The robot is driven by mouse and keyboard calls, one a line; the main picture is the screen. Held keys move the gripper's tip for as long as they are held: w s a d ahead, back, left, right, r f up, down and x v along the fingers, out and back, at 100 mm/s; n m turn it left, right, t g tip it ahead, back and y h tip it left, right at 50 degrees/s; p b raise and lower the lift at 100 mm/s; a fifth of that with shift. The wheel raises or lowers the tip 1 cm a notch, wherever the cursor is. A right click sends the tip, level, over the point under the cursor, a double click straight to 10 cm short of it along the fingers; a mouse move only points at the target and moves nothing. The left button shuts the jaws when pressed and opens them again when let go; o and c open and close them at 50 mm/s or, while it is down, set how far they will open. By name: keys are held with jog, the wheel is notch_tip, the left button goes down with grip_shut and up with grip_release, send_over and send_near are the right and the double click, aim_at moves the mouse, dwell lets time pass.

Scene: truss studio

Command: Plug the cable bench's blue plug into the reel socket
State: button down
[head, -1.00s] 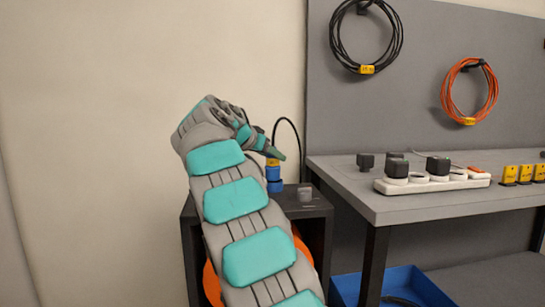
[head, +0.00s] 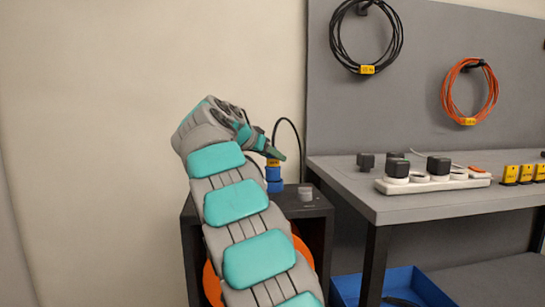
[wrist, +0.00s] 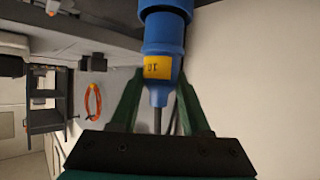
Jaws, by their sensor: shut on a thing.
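The blue plug (head: 273,173) stands upright over the black reel stand (head: 318,208), with a yellow label near its top and a black cable arching up from it. A wider blue piece (head: 275,187) is directly below it at the stand top; I cannot tell whether this is the socket or how deep the plug sits. My gripper (head: 277,153) is at the plug's cable end. In the wrist view, its green fingers (wrist: 158,90) are shut on the plug (wrist: 166,42) beside the yellow label. The socket opening is hidden.
A small grey knob (head: 305,194) is on the stand top; an orange reel (head: 212,284) shows inside. To the right, the grey bench (head: 430,205) carries a white power strip (head: 435,185) and black adapters. A blue bin (head: 405,285) sits below. Coiled cables hang on the panel.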

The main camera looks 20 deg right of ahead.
jog(key=shift+f+b, duration=1.3)
jog(key=shift+f, duration=0.05)
dwell(0.4)
grip_release()
dwell(0.4)
jog(key=shift+r+p, duration=3.8)
jog(key=shift+r, duration=0.75)
jog(key=shift+f, duration=0.1)
